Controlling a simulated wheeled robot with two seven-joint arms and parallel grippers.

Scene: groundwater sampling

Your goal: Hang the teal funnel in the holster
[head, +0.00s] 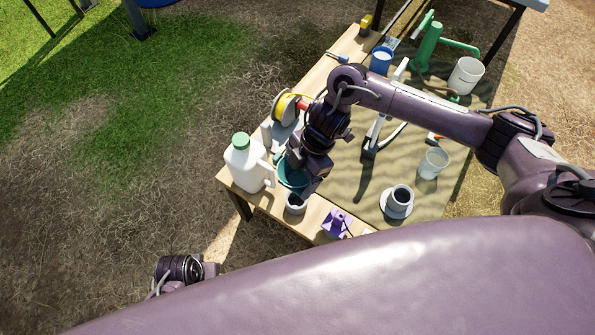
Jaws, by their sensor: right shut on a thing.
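The teal funnel (288,177) is at the near left part of the table, beside the white jug. My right gripper (302,178) reaches down over it and is shut on it, hiding part of its rim. A small pale round holder with a dark opening (296,204) stands just in front of the funnel. I cannot tell whether this is the holster, or whether the funnel touches it. My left gripper (190,270) is low at the left, off the table; its fingers do not show clearly.
The table (262,203) holds a white jug with a green cap (243,165), a yellow reel (285,108), a purple object (337,223), a grey-white cup on a flange (398,200) and a clear beaker (433,163). A green pump (428,45) and white bucket (466,76) stand farther back.

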